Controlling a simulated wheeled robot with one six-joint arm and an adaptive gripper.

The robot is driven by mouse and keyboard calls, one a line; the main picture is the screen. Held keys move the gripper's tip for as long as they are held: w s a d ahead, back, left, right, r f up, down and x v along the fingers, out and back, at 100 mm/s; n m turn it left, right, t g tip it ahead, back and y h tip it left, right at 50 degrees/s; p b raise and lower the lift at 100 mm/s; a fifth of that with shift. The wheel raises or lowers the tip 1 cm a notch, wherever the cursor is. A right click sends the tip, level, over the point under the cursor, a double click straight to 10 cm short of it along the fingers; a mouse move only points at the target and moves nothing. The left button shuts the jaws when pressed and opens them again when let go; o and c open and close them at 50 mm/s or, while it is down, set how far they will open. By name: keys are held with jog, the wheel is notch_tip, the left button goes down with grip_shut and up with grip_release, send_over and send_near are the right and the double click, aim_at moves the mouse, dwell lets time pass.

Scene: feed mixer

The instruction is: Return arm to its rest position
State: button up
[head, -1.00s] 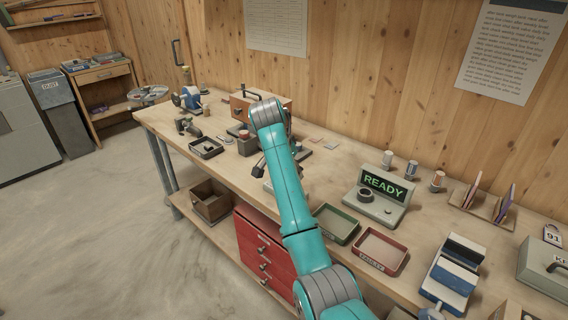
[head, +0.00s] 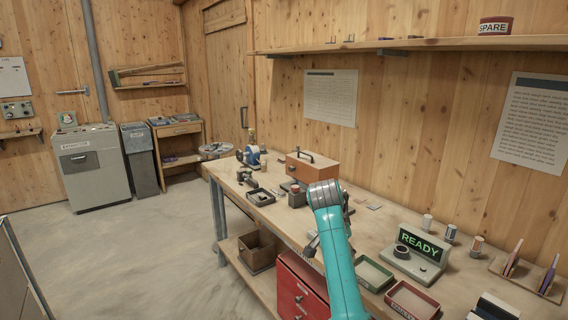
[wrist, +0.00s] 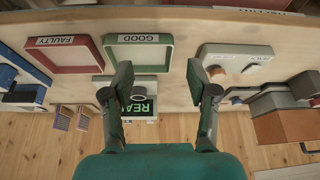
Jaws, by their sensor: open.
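My teal arm reaches over the workbench in the head view, its grey joint near the bench's middle. My gripper is mostly hidden behind the arm there; a dark part of it (head: 312,244) shows at the arm's left side. In the wrist view my gripper (wrist: 161,76) is open, with its two fingers well apart and nothing between them. It hangs above the bench, over the area of the green GOOD tray (wrist: 112,48) and the READY display unit (wrist: 140,82). I cannot tell its exact height.
The workbench (head: 285,222) carries an orange toolbox (head: 312,168), the READY unit (head: 420,262), a green tray (head: 373,275) and a red tray (head: 411,301). A red drawer unit (head: 300,296) stands below. A shelf (head: 420,45) runs along the wall. Open floor lies left.

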jog(key=s+d+f+n+t, duration=0.15)
jog(key=s+f, duration=0.25)
jog(key=f, duration=0.8)
jog(key=s+f+n+t, duration=0.15)
jog(key=s+f, duration=0.35)
jog(key=f, duration=0.7)
jog(key=s+d+f+n+t+y, duration=0.1)
jog(key=s+f+n, duration=0.1)
jog(key=s+f, duration=0.55)
jog(key=s+f+n+t+y, duration=0.15)
jog(key=s+f, duration=0.25)
jog(key=s, duration=0.7)
jog(key=s+r+n+t, duration=0.1)
jog(key=s+r+t, duration=0.1)
jog(key=s, duration=0.9)
jog(key=s+r+n+t, duration=0.1)
jog(key=s+r, duration=0.2)
jog(key=s, duration=0.8)
jog(key=s+r+n+t, duration=0.1)
jog(key=s+r+t, duration=0.2)
jog(key=s+r, duration=1.2)
notch_tip(320, 180, up, 3)
jog(key=shift+f+y, duration=0.15)
jog(key=shift+y, duration=0.3)
jog(key=shift+n, duration=0.25)
